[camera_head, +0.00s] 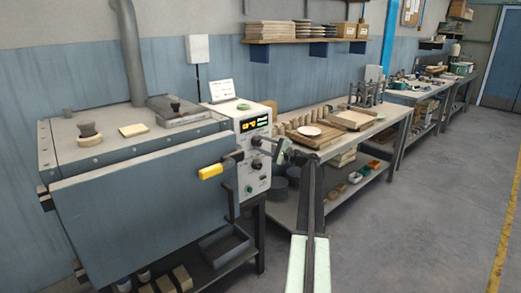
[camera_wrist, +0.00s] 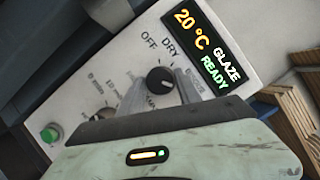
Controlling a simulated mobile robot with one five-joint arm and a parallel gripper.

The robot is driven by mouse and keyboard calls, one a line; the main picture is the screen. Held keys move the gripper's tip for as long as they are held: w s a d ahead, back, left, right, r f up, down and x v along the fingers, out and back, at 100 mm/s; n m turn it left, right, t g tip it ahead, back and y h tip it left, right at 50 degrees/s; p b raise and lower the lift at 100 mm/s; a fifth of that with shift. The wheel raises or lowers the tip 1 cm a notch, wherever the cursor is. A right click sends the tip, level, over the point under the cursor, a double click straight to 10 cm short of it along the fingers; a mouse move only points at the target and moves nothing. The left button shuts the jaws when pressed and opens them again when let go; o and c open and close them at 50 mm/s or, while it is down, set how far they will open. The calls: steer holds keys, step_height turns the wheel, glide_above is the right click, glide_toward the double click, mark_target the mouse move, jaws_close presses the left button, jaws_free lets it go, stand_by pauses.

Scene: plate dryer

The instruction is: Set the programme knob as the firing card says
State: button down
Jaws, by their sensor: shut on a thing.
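The programme knob (camera_wrist: 158,79) is a round black knob on the pale control panel (camera_wrist: 100,69). My gripper (camera_wrist: 164,88) is shut on it, with grey fingers on either side in the wrist view. OFF and DRY are legible above the knob; the other labels are blurred or partly covered, and I cannot tell its exact setting. The display (camera_wrist: 208,45) reads 20 °C, GLAZE, READY. In the head view my gripper (camera_head: 271,147) is at the panel (camera_head: 249,184) below the display (camera_head: 256,124). A white card (camera_head: 221,90) stands above the panel; its text is too small to read.
The dryer's grey door (camera_head: 145,205) has a yellow handle (camera_head: 211,171) projecting left of my gripper. A green button (camera_wrist: 49,134) is at the panel's lower left in the wrist view. A workbench (camera_head: 376,129) stands right; the floor (camera_head: 425,215) is clear.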

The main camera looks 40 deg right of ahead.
steer(key=shift+w+m, duration=0.15)
steer(key=shift+m, duration=0.45)
steer(key=shift+r+t+h+b, duration=0.1)
steer(key=shift+t+h+b, duration=0.2)
steer(key=shift+t, duration=0.1)
steer(key=c, duration=0.8)
jaws_free()
steer(key=shift+c, duration=0.2)
